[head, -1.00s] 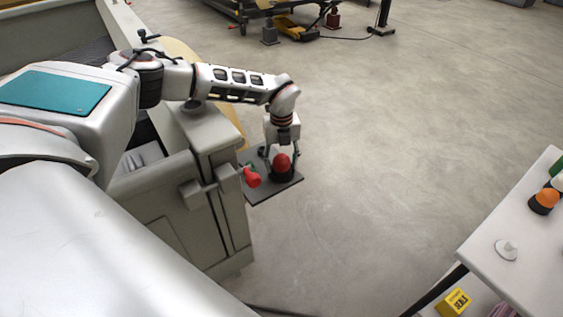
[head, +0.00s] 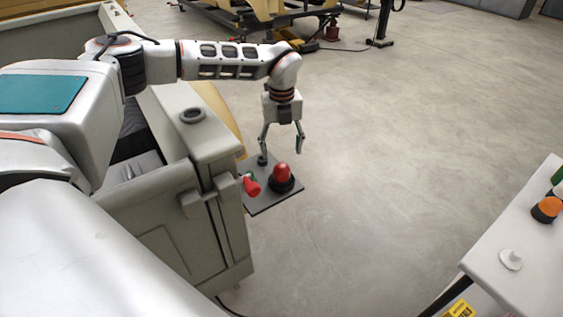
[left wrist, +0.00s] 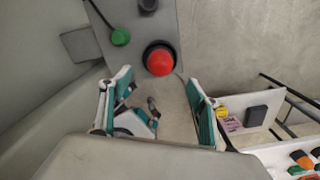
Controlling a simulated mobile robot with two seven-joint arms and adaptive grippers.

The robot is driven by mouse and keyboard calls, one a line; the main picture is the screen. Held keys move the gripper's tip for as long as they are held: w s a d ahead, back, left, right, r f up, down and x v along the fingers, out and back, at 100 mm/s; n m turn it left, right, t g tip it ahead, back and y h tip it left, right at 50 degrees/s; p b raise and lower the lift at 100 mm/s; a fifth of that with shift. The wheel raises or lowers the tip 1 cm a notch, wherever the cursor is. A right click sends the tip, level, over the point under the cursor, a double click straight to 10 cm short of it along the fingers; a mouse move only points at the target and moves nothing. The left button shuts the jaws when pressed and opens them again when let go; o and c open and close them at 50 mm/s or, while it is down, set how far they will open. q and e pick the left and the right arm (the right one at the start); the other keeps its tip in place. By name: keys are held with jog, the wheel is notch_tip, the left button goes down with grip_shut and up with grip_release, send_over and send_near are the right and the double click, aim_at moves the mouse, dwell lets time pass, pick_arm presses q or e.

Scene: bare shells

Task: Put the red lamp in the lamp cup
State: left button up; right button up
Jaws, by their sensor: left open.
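The red lamp (head: 282,172) sits upright in a round black cup (head: 283,186) on a dark plate (head: 262,207) fixed beside the grey shell. In the left wrist view the red lamp (left wrist: 160,62) shows from above, ringed by the black cup (left wrist: 148,48). My left gripper (head: 283,142) is open and empty, above the lamp and apart from it. Its spread fingers also show in the left wrist view (left wrist: 160,78). My right gripper is not in view.
A red knob-like part (head: 251,186) and a small black fitting (head: 262,160) are on the plate's left side. The grey shell wall (head: 165,225) stands close by on the left. A white table (head: 530,270) with an orange lamp (head: 547,209) is at right. Open floor lies between.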

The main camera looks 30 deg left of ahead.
pick_arm(q)
jog(key=shift+r, duration=1.1)
